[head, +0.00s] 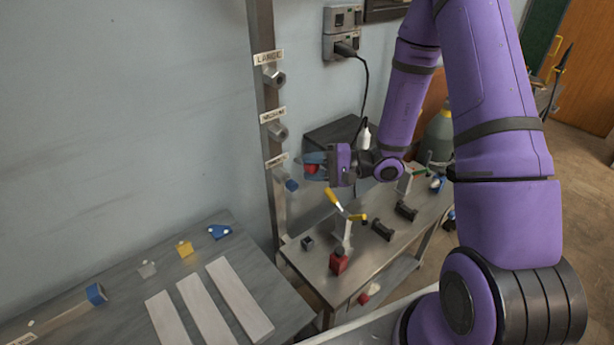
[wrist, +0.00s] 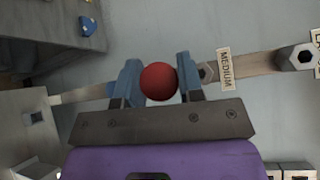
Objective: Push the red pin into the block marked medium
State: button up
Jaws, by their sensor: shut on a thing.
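The red pin (wrist: 158,81) shows as a round red end between the two blue fingers of my gripper (wrist: 157,88) in the wrist view. My gripper is shut on it. In the head view the red pin (head: 311,169) is held in front of the post, to the right of and lower than the block marked medium (head: 278,131). The medium block (wrist: 207,73) is just right of the right finger in the wrist view, partly hidden by it. Its label (wrist: 225,67) reads MEDIUM. The pin appears apart from the block; its far end is hidden.
A grey table (head: 110,270) stands left.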

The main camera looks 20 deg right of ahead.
jog(key=shift+s+d+r+n+t+y, duration=0.1)
jog(key=shift+s+r+n+t+y, duration=0.15)
jog(key=shift+r, duration=0.2)
jog(key=shift+s+d+r+n+t+y, duration=0.2)
jog(key=shift+r+t, duration=0.1)
jog(key=shift+r, duration=0.2)
jog(key=shift+s+d+r+n+t+y, duration=0.15)
jog(key=shift+s+r+t, duration=0.1)
jog(key=shift+r, duration=0.2)
jog(key=shift+w+a, duration=0.15)
jog(key=shift+w+a, duration=0.3)
jog(key=shift+w, duration=0.6)
jog(key=shift+w+a, duration=0.25)
jog(key=shift+w, duration=0.6)
jog(key=shift+w+a, duration=0.3)
jog(key=shift+w, duration=0.6)
jog(key=shift+w+a, duration=0.25)
jog(key=shift+w, duration=0.45)
jog(key=shift+w+a, duration=0.2)
jog(key=shift+w, duration=0.55)
jog(key=shift+w+a, duration=0.25)
jog(key=shift+w, duration=0.45)
jog(key=o, duration=1)
jog(key=v, duration=1)
jog(key=shift+s+d, duration=0.25)
jog(key=shift+d, duration=0.1)
